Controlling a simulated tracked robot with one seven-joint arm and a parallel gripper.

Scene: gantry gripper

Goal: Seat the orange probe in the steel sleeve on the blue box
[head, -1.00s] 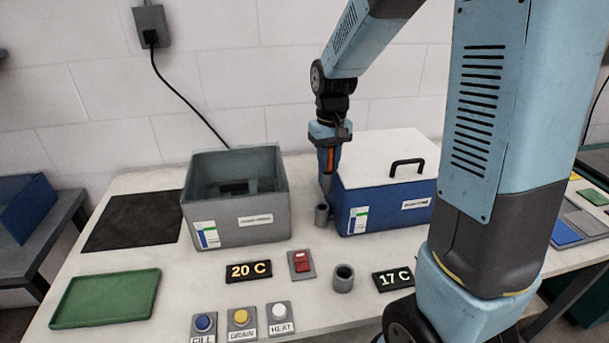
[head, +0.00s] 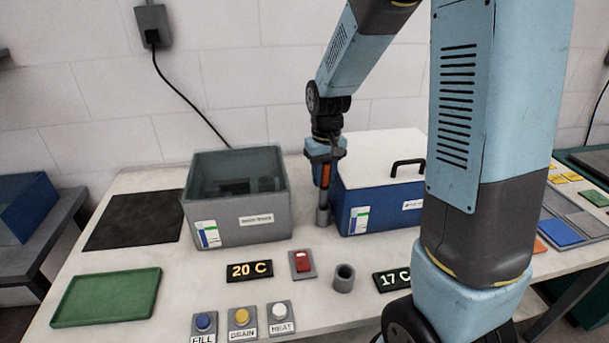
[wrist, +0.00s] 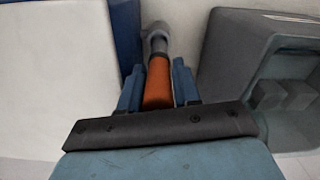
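The orange probe (head: 326,174) hangs upright in my gripper (head: 325,163), to the left of the blue box (head: 385,208). My gripper is shut on the probe; the wrist view shows its orange body (wrist: 158,84) between the two blue fingers. The steel sleeve (head: 322,216) is a grey tube at the blue box's left front corner. The probe's grey tip meets the sleeve's mouth in the head view. The wrist view also shows the tip lined up with the sleeve (wrist: 155,29). How deep the tip is inside is hidden.
A grey open tank (head: 240,228) stands close on the left of the sleeve. The blue box has a white lid with a black handle (head: 408,164). A loose grey ring holder (head: 344,279), a red switch (head: 302,263) and display plates stand in front.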

